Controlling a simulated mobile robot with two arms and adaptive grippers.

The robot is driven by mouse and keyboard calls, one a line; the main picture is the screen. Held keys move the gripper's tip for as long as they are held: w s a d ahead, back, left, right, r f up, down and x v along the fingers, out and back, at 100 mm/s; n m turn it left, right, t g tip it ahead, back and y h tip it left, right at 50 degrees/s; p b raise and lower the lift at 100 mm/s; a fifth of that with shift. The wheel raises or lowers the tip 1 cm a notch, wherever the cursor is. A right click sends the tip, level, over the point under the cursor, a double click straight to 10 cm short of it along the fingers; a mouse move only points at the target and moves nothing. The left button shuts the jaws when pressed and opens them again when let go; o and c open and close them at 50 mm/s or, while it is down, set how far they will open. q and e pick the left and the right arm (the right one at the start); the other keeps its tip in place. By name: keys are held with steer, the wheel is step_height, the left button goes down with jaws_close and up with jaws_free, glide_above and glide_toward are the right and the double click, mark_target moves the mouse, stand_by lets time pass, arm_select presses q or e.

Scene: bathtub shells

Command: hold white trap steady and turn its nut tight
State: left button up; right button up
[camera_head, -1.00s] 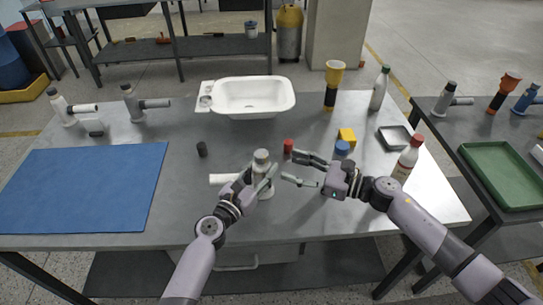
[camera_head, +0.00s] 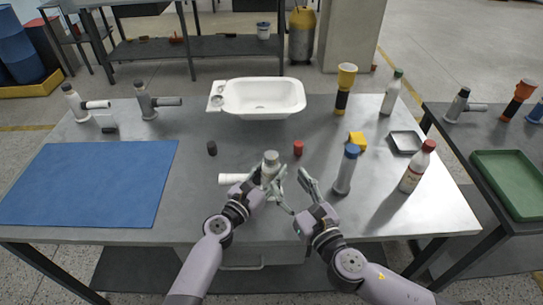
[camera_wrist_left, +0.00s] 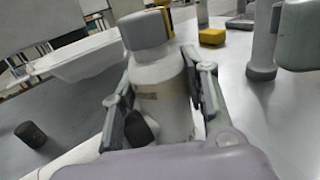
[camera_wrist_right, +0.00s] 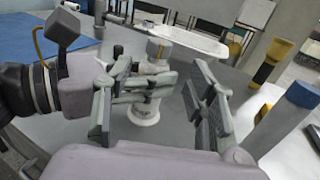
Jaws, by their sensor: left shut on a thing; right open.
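The white trap (camera_head: 270,172) stands upright on the grey table with its side pipe (camera_head: 232,179) pointing left. A grey nut (camera_head: 271,156) sits on its top; the nut also shows in the left wrist view (camera_wrist_left: 146,30). My left gripper (camera_head: 268,184) is shut on the trap body, and in the left wrist view its fingers (camera_wrist_left: 165,105) press on both sides below the nut. My right gripper (camera_head: 291,192) is open and empty, just right of the trap. In the right wrist view its spread fingers (camera_wrist_right: 160,110) face the trap, which is partly hidden by the left fingers.
A red cap (camera_head: 298,148) and a black cap (camera_head: 212,148) stand behind the trap. A white basin (camera_head: 262,96) is at the back. A blue mat (camera_head: 90,185) lies left.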

mark_target(272, 154)
steer(key=x, duration=1.1)
steer(key=shift+c, duration=0.2)
steer(key=c, duration=1.1)
steer(key=shift+c, duration=0.2)
steer(key=shift+d+n+g+y, duration=0.1)
steer(key=shift+n+g+y, duration=0.2)
steer(key=shift+n+y, duration=0.15)
steer(key=n+g+y, duration=0.4)
steer(key=y, duration=0.1)
steer(key=shift+w, duration=0.1)
steer(key=shift+n+g+y, duration=0.95)
steer(key=shift+n+g, duration=0.2)
steer(key=shift+g, duration=0.35)
steer(key=shift+n+g+y, duration=0.9)
steer(key=shift+n+g, duration=0.2)
steer(key=shift+g, duration=0.4)
arm_select(q)
steer(key=shift+d, duration=0.1)
